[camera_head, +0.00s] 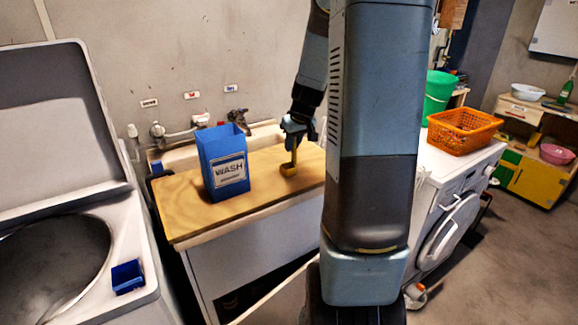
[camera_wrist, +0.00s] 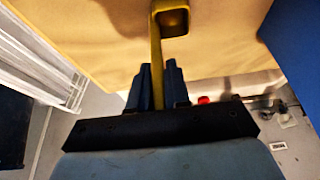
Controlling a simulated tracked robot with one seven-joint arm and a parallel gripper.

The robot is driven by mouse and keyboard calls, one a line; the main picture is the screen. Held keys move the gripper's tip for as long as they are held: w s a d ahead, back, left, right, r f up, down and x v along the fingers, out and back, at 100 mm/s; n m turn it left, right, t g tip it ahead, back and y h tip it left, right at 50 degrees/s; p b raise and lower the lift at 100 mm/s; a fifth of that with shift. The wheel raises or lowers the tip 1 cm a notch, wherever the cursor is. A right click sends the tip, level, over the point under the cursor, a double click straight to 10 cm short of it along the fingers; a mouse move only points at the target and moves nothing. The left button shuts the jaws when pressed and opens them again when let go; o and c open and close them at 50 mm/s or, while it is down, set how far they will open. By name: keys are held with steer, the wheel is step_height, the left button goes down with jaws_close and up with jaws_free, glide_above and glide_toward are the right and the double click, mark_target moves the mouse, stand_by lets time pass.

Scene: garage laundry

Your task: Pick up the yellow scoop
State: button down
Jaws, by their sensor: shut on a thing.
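The yellow scoop (camera_head: 289,170) is upright on or just above the wooden board, its small square cup at the bottom and its handle pointing up. My gripper (camera_head: 296,128) is shut on the top of the handle. In the wrist view, the scoop (camera_wrist: 172,17) extends from between the two blue fingers of my gripper (camera_wrist: 157,80), with its cup at the far end. Whether the cup touches the board cannot be told.
A blue WASH box (camera_head: 222,165) stands on the wooden board (camera_head: 190,218), left of the scoop. A faucet and sink lie behind. An open-lidded washer (camera_head: 135,225) is at left. An orange basket (camera_head: 463,131) sits on a white machine at right, beside a green bucket (camera_head: 438,92).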

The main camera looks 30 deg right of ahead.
stand_by(0.5)
steer(key=s+a+r, duration=0.7)
steer(key=s+r, duration=0.5)
steer(key=r, duration=0.1)
steer(key=shift+a, duration=0.15)
stand_by(0.6)
